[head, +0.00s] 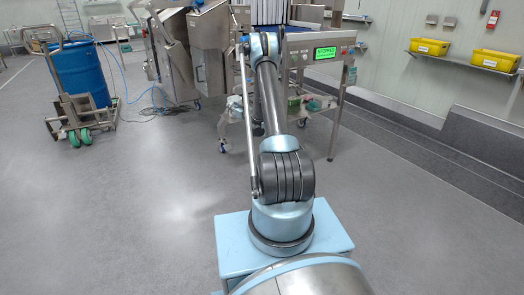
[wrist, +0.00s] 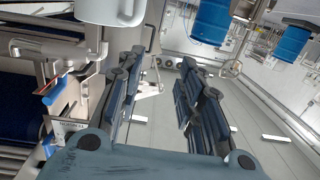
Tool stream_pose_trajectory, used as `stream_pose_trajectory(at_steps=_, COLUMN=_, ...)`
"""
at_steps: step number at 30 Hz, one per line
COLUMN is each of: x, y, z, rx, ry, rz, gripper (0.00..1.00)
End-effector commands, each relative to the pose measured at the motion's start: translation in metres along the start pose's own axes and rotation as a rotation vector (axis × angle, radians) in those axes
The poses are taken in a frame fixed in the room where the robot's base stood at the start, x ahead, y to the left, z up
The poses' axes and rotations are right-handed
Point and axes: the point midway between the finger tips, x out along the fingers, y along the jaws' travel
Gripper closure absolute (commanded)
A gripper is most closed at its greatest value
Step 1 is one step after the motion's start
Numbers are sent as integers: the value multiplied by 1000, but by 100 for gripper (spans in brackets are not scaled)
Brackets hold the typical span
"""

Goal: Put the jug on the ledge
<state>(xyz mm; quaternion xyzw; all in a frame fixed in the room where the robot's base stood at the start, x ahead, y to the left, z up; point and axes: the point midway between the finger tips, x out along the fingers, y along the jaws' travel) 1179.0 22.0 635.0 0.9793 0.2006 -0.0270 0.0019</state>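A white rounded thing with a handle, likely the jug (wrist: 108,10), is cut off by the top edge of the wrist view, so I see only its lower part. My gripper (wrist: 163,60) is open, with two dark segmented fingers apart and nothing between them. The white thing is beyond the fingertips and to their left. In the head view my arm reaches forward to the conveyor machine and hides my gripper; I cannot make out the jug there. A grey ledge (head: 425,118) runs low along the right wall; I cannot tell whether it is the task's ledge.
The conveyor machine (head: 325,53) with a green display stands ahead. Above the ledge, a wall shelf (head: 450,62) holds yellow bins (head: 495,59). A blue barrel (head: 80,75) on a trolley stands at the left.

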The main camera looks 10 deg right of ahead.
Motion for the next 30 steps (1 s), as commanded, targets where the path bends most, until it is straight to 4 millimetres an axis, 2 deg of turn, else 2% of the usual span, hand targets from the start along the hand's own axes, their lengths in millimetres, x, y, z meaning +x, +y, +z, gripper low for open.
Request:
stream_pose_trajectory(at_steps=1, x=-3, y=-6, z=-16, rx=1, ry=-14, rz=-14, gripper=66)
stream_pose_trajectory(at_steps=3, x=-8, y=-13, z=-35, rx=6, ry=-35, rz=-34, gripper=66)
stream_pose_trajectory(at_steps=8, x=-23, y=-33, z=-75, rx=17, ry=-88, rz=-77, gripper=66)
stream_pose_trajectory(at_steps=15, x=-54, y=-68, z=-127, rx=37, ry=-180, rz=-133, gripper=66)
stream_pose_trajectory(at_steps=23, x=-101, y=-106, z=-171, rx=62, ry=-293, rz=-178, gripper=66)
stream_pose_trajectory(at_steps=30, x=-155, y=-140, z=-199, rx=86, ry=-407, rz=-201, gripper=66)
